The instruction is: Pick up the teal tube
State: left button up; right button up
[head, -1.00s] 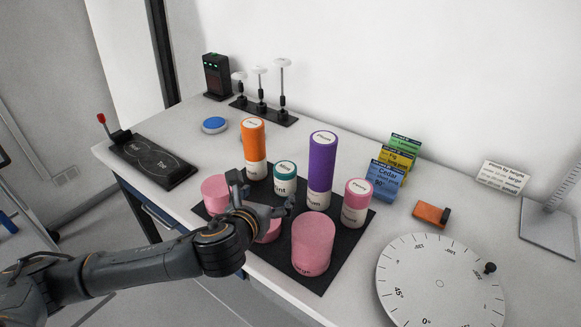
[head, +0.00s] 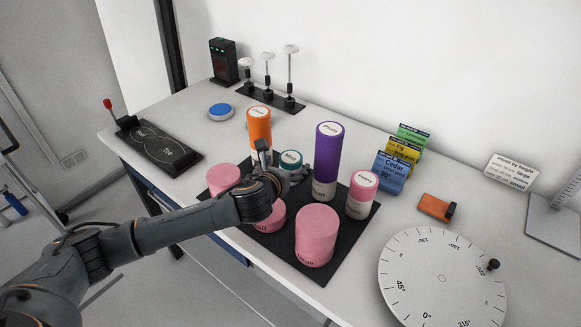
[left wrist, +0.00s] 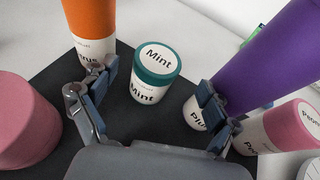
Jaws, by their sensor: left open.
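The teal tube (head: 290,160) is a short cylinder with a teal top and a white base labelled Mint. It stands upright on the black mat (head: 335,245), partly hidden by my gripper in the head view. In the left wrist view the teal tube (left wrist: 155,76) shows whole, ahead of and between the fingers. My left gripper (head: 282,162) is open and empty. In the left wrist view its blue-padded fingers (left wrist: 152,95) are spread, one near the orange tube (left wrist: 92,25) and one in front of the purple tube (left wrist: 265,55). My right gripper is not in view.
Pink cylinders (head: 316,235) stand in front and to the left on the mat, and a slim pink tube (head: 362,195) stands right of the purple one. A white dial turntable (head: 440,285) lies at right. Coloured cards (head: 390,172) and an orange block (head: 435,206) stand behind.

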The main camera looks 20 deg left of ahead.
aim_at(290, 159)
pick_arm(q)
jog(key=shift+x, duration=1.9)
jog(key=shift+a+r, duration=0.15)
jog(key=c, duration=1.3)
